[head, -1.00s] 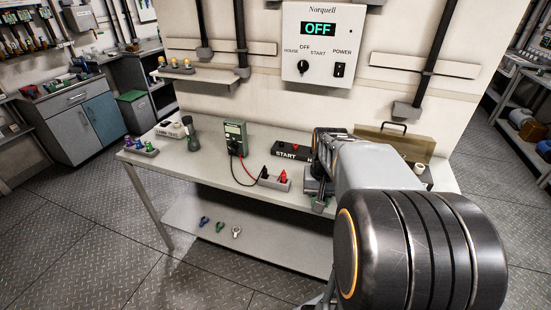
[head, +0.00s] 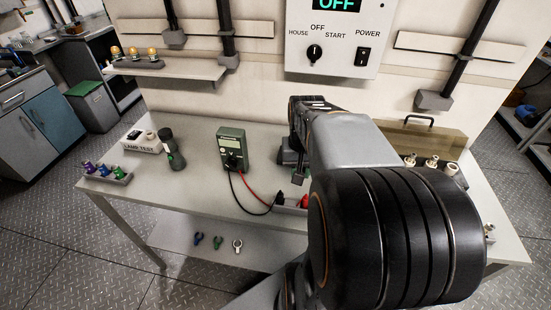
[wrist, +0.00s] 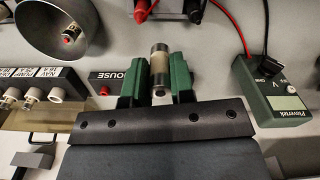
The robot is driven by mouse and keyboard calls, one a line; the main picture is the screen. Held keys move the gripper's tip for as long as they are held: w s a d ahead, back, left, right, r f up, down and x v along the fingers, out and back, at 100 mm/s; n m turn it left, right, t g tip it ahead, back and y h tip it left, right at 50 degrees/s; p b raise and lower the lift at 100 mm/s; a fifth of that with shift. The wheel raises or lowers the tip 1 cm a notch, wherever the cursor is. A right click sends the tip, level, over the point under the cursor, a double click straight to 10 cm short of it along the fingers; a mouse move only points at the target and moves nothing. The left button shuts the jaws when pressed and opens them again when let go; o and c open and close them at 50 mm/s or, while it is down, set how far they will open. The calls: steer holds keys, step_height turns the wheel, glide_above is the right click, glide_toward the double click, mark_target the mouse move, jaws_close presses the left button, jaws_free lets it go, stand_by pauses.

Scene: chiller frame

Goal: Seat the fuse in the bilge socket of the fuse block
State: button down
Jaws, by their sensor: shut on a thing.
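My gripper (wrist: 158,82) has green fingers shut on a glass fuse (wrist: 159,62) with metal end caps, which sticks out beyond the fingertips. In the head view, my gripper (head: 297,168) is above the bench, partly hidden by my arm, and I cannot make out the fuse there. The fuse block (wrist: 45,76) with printed labels is at the left of the wrist view, apart from the fuse. Its fittings also show at the right of the head view (head: 431,162). The labels are too small to tell which socket is bilge.
A grey bowl (wrist: 82,38) holds a small object. A HOUSE block (wrist: 115,87) lies beside the fingers. A green meter (head: 232,148) with red and black leads stands on the bench (head: 190,190). A tan upright panel (head: 440,140) stands behind the fuse block.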

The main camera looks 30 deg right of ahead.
steer(key=w+d+f, duration=0.1)
steer(key=w+f, duration=0.1)
steer(key=w, duration=0.2)
steer(key=w+f+p, duration=0.1)
steer(key=w+f, duration=0.2)
steer(key=w, duration=0.2)
steer(key=w+d+f, duration=0.1)
steer(key=w+f, duration=0.2)
steer(key=w, duration=0.1)
steer(key=shift+w+d+f+p, duration=0.15)
steer(key=shift+d+f+p, duration=0.1)
steer(key=shift+d+p, duration=0.15)
steer(key=shift+w+f, duration=0.5)
steer(key=shift+f, duration=0.2)
steer(key=shift+d+f, duration=0.1)
steer(key=shift+f, duration=1.4)
steer(key=shift+f, duration=0.1)
steer(key=shift+f, duration=0.2)
steer(key=c, duration=1)
jaws_free()
steer(key=shift+r, duration=0.1)
